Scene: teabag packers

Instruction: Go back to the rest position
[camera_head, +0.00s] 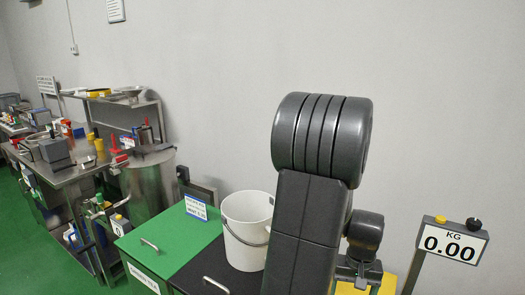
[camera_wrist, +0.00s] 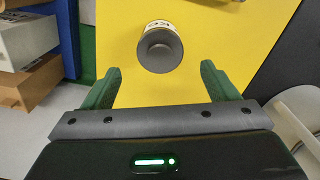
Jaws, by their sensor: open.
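In the wrist view my gripper (camera_wrist: 161,80) is open, its two green fingers wide apart with nothing between them. A grey cylinder (camera_wrist: 160,47) with a white label stands on a yellow surface (camera_wrist: 225,35), just beyond the fingertips and between their lines. The fingers do not touch it. In the head view my grey arm rises in the middle and hides most of the yellow surface (camera_head: 388,286); my gripper's fingers are hidden there.
A white bucket (camera_head: 245,232) sits beside my arm, near a green-topped cabinet (camera_head: 165,240). Steel benches with tools fill the left. In the wrist view, boxes (camera_wrist: 28,75) lie left and a white bucket-like rim (camera_wrist: 297,120) right.

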